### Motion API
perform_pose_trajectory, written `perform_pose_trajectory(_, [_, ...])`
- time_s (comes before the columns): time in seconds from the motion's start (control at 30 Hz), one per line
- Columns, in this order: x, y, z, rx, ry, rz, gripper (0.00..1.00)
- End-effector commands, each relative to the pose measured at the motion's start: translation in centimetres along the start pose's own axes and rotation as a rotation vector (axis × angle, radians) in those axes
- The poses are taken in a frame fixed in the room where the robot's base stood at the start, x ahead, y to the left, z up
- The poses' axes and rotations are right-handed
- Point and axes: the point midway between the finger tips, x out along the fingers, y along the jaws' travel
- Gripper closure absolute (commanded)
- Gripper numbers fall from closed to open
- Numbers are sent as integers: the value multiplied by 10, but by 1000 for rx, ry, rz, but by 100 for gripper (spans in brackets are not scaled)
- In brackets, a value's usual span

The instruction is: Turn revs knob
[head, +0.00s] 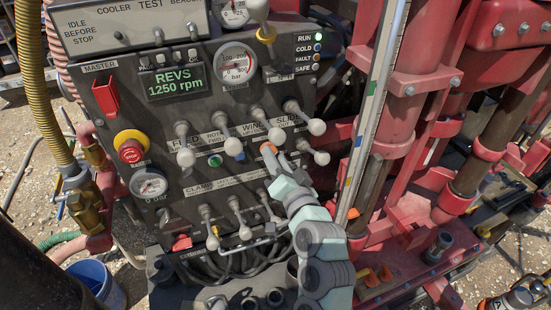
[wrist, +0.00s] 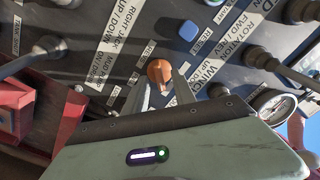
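In the wrist view the orange knob (wrist: 159,72) lies between the fingertips of my gripper (wrist: 163,80), one finger on each side. It also shows in the head view, where my gripper (head: 274,155) reaches the panel from below right. The fingers are apart by about the knob's width. I cannot tell whether they press on it. The green display (head: 177,84) reads REVS 1250 rpm.
White-ended levers surround the knob, including one to its upper right (head: 317,127) and one to its left (head: 233,147). A red emergency button (head: 131,150) is at the panel's left. A blue button (wrist: 188,30) shows in the wrist view. Red machinery stands at the right.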

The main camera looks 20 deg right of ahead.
Motion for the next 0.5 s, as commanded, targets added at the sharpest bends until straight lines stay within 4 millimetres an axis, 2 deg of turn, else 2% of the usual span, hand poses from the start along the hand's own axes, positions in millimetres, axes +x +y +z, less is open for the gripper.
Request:
perform_pose_trajectory(0.27, [-9,1,0,0,2,-1,68])
perform_pose_trajectory(0.37, [-23,2,2,0,0,0,68])
perform_pose_trajectory(0.5, [-51,3,1,0,3,0,68])
